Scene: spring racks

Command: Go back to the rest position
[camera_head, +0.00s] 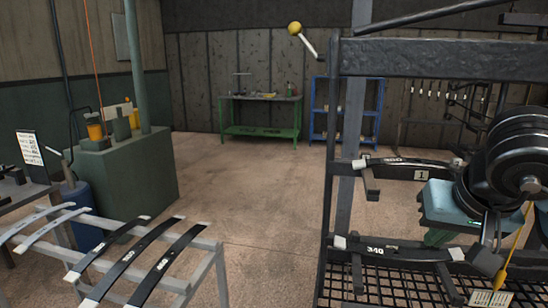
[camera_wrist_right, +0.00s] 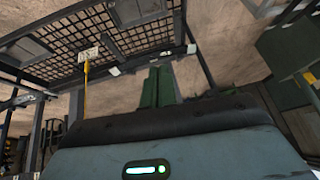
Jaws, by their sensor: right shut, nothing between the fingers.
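My right gripper (camera_head: 437,238) hangs at the right of the head view, below my teal wrist and black arm joints. Its green fingers point down and are shut with nothing between them. In the wrist view the green fingers (camera_wrist_right: 158,86) lie side by side over the floor. The gripper is beside the dark metal rack (camera_head: 430,59), near a black leaf spring marked 340 (camera_head: 385,248). I cannot tell whether it touches the rack. My left gripper is not in view.
Another black leaf spring (camera_head: 390,163) is higher on the rack. A grey stand (camera_head: 205,245) with black and pale springs is at lower left. A green cabinet (camera_head: 120,170), green workbench (camera_head: 260,115) and blue shelf (camera_head: 346,110) stand behind. The middle floor is clear.

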